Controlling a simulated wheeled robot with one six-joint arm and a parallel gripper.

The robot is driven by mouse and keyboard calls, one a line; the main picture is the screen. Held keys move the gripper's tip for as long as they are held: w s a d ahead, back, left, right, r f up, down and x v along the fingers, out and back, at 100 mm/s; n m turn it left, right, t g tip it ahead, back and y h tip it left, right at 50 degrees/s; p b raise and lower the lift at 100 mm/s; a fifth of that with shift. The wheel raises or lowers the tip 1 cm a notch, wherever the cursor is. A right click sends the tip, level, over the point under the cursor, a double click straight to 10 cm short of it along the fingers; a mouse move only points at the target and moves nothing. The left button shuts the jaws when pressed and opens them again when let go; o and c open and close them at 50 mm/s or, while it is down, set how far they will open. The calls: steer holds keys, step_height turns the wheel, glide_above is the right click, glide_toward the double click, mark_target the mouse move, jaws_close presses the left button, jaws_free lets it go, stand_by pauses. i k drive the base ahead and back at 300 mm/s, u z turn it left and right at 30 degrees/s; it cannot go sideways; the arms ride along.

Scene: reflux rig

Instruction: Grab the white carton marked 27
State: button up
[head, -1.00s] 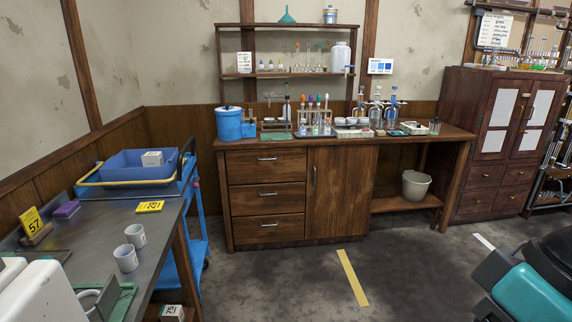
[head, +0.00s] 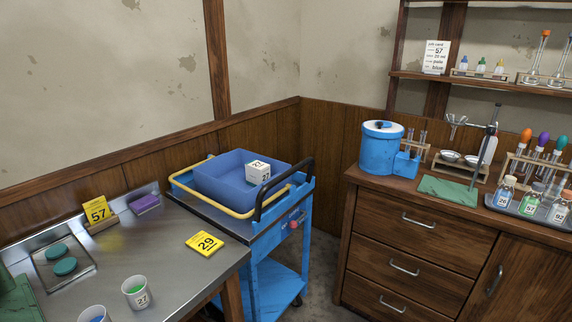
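The white carton (head: 258,172) marked 27 sits in the blue basket (head: 222,184), at its right side. My gripper is not in view.
The metal table (head: 190,285) holds a yellow card marked 29 (head: 205,243), a yellow card marked 57 (head: 97,210) and a purple sponge (head: 146,203). A wooden cabinet (head: 400,235) stands right of the cart, with a blue canister (head: 380,148) on top.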

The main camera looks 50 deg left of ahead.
mark_target(257, 172)
steer(key=u, duration=0.25)
steer(key=i, duration=1.65)
steer(key=u, duration=1.2)
steer(key=i, duration=0.9)
steer(key=u, duration=1.65)
steer(key=i, duration=0.6)
steer(key=u, duration=0.35)
